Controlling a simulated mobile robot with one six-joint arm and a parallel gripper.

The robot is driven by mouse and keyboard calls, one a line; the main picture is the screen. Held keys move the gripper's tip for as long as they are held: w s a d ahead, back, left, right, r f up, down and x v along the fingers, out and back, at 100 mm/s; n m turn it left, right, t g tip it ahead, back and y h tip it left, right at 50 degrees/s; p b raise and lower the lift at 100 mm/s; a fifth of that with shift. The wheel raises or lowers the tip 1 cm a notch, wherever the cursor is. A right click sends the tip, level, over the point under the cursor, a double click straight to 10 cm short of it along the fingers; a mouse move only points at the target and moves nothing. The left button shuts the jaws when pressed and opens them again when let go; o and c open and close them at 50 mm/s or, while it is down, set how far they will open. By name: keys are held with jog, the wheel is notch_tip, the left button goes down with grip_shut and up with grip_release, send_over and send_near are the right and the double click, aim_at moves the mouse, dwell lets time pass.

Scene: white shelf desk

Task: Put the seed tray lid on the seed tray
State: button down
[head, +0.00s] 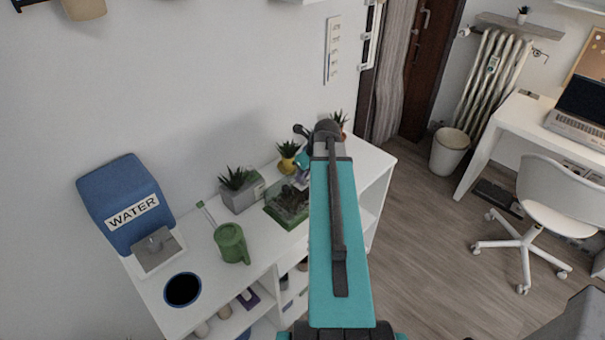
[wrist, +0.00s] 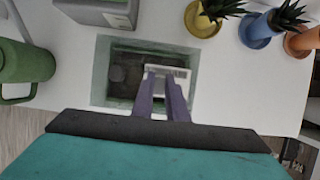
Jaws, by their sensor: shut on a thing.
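The seed tray (head: 289,217) is a green box with dark contents on the white desk top. In the wrist view, the seed tray (wrist: 122,76) shows through the clear, pale-green seed tray lid (wrist: 101,72). My gripper (wrist: 163,74) has purple fingers, shut on the lid near its middle, at a pale piece that looks like its handle. The lid lies over the tray in this view; I cannot tell whether it touches the rim. In the head view my arm hides most of the gripper, and the clear lid is hard to separate from the tray.
A grey planter (head: 241,192) stands behind the tray to the left. A green watering can (head: 231,243) and blue water container (head: 122,203) are further left. A yellow pot (head: 287,163) is behind; blue (wrist: 258,30) and orange (wrist: 302,42) pots are to the right.

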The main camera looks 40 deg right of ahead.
jog(key=shift+f, duration=0.85)
jog(key=c, duration=1.7)
grip_release()
jog(key=shift+o, duration=0.2)
jog(key=shift+b, duration=0.3)
jog(key=b+v, duration=0.3)
jog(key=v, duration=1.1)
jog(key=shift+w, duration=0.1)
jog(key=shift+f, duration=0.1)
